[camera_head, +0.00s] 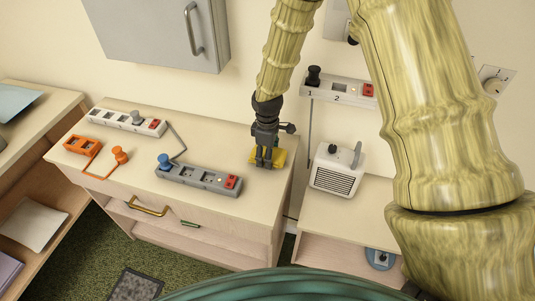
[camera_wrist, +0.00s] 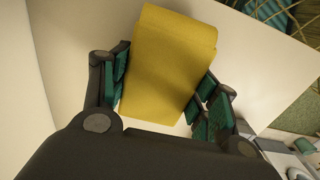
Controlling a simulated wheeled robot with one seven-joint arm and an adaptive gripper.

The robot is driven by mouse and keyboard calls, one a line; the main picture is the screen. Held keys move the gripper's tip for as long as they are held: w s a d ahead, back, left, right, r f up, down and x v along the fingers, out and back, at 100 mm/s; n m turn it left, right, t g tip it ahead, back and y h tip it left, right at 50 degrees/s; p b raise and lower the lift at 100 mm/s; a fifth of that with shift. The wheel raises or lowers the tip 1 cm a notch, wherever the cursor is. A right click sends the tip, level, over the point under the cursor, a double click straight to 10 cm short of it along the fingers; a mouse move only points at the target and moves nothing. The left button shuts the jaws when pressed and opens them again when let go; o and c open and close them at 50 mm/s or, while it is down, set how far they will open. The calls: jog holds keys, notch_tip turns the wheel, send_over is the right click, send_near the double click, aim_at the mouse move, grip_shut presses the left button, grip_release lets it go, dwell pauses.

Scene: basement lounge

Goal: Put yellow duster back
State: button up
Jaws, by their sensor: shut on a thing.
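The yellow duster (camera_head: 280,157) is a folded yellow cloth at the right end of the light wooden cabinet top (camera_head: 225,138). My gripper (camera_head: 264,162) points down at it and is shut on it. In the wrist view the yellow duster (camera_wrist: 168,62) fills the space between the two green-padded fingers of my gripper (camera_wrist: 163,98). The pale cabinet top shows close beneath it. I cannot tell whether the duster touches the surface or is just above it.
A grey power strip (camera_head: 198,178) with a blue plug lies left of my gripper. A white strip (camera_head: 127,122) and an orange socket block (camera_head: 83,145) lie farther left. A white heater (camera_head: 337,169) stands on a lower unit to the right. A grey wall cabinet (camera_head: 150,30) hangs above.

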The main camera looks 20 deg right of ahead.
jog(key=shift+w+f, duration=0.1)
jog(key=shift+f, duration=0.55)
jog(key=o, duration=1.3)
jog(key=shift+f, duration=0.1)
jog(key=shift+c, duration=0.2)
jog(key=shift+r, duration=0.25)
notch_tip(320, 180, up, 12)
jog(key=b, duration=0.3)
jog(key=shift+f, duration=0.1)
